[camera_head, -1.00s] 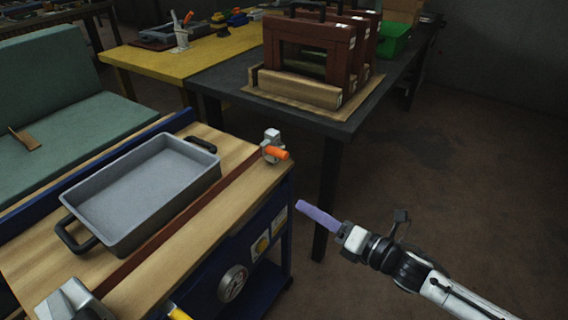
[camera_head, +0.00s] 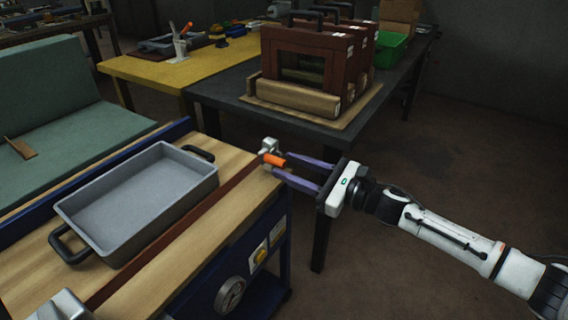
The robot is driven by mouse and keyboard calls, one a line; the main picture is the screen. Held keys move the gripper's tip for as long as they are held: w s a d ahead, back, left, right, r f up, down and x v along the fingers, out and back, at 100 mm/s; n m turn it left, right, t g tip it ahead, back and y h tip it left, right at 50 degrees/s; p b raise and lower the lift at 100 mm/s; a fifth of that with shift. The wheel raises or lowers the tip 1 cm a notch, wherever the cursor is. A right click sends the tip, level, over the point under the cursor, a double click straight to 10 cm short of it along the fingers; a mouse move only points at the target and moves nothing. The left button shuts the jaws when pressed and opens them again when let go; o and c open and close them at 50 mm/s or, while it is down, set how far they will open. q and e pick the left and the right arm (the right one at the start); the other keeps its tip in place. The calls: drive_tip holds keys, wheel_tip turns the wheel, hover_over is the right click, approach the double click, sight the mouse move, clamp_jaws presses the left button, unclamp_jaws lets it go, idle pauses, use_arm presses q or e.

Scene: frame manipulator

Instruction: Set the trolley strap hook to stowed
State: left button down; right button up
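The trolley (camera_head: 232,240) has a wooden top with a dark red strap (camera_head: 196,226) running along it. At the strap's far end, on the trolley's corner, sits a grey metal hook fitting (camera_head: 268,146) with an orange handle (camera_head: 274,160). The handle points to the right, out over the trolley's edge. My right gripper (camera_head: 292,170) is open, its two purple fingers pointing left at the handle. The fingertips are close to the orange handle, one on each side in the picture; contact cannot be told.
A grey tray (camera_head: 70,214) with black handles sits on the trolley. A dark table (camera_head: 228,92) behind carries brown framed cases (camera_head: 310,60) and a green bin (camera_head: 391,48). A yellow table (camera_head: 150,72) and a green bench (camera_head: 60,135) stand left. Floor at right is clear.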

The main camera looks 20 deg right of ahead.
sight(275, 160)
drive_tip(key=shift+x, duration=1.1)
clamp_jaws()
drive_tip(key=shift+a, duration=0.1)
